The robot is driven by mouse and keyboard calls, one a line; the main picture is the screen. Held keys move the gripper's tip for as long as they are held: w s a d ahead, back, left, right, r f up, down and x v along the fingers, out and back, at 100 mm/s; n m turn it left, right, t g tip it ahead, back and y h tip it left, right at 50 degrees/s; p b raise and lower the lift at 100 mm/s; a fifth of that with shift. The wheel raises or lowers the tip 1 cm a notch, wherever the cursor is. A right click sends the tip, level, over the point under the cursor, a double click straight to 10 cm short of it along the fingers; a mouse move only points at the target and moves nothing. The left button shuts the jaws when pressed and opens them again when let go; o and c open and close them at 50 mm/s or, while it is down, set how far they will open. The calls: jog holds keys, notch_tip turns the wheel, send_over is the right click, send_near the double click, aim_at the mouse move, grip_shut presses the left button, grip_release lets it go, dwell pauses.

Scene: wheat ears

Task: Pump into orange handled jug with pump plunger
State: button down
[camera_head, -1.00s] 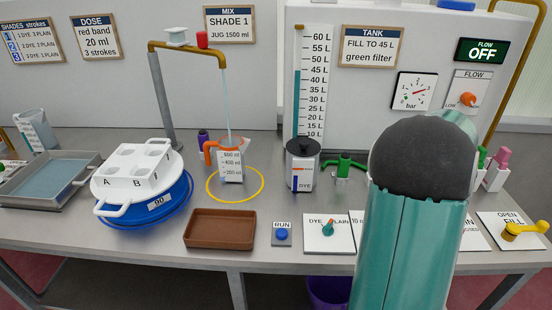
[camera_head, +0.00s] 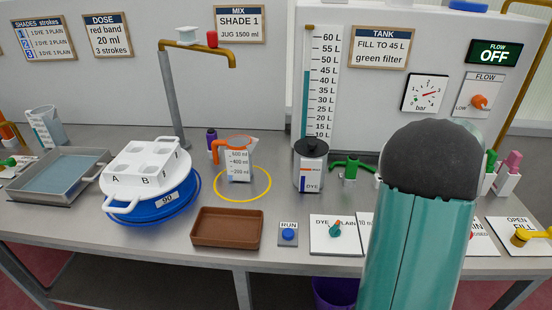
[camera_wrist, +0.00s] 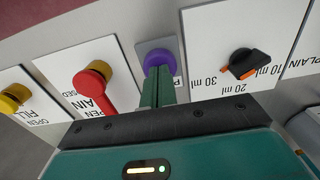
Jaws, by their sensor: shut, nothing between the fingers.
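The orange-handled jug (camera_head: 240,158) stands upright inside a yellow ring on the bench, below the spout. It is clear with volume marks; its fill level is hard to tell. A black-lidded dye container (camera_head: 310,168) stands to its right. I cannot tell which part is the pump plunger. In the wrist view my gripper (camera_wrist: 157,82) is shut and empty, its green fingertips at a round purple knob (camera_wrist: 160,58) on a grey plate. The fingertips overlap the knob's lower edge; contact is unclear. My arm hides this place in the head view.
A brown tray (camera_head: 227,228) and blue RUN button (camera_head: 288,234) lie in front of the jug. A blue and white carrier (camera_head: 150,180) stands left. In the wrist view a red lever (camera_wrist: 93,88) and black dial (camera_wrist: 243,63) flank the knob closely.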

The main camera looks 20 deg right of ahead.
jog(key=shift+r, duration=2.75)
jog(key=shift+r, duration=0.1)
jog(key=shift+r, duration=2.95)
jog(key=w+a+r+n+t, duration=0.1)
jog(key=w+a+r, duration=0.1)
jog(key=a, duration=0.9)
jog(key=w+a+r+n+t, duration=0.1)
jog(key=w+a+r+t, duration=0.15)
jog(key=a, duration=0.95)
jog(key=s+a+f+n+t, duration=0.1)
jog(key=s+a, duration=0.2)
jog(key=a, duration=0.7)
jog(key=s+a+n+t, duration=0.1)
jog(key=s+a, duration=0.3)
jog(key=a, duration=0.6)
jog(key=shift+s+a+f+n, duration=0.2)
jog(key=shift+s+f+n, duration=0.1)
jog(key=shift+f+n, duration=0.1)
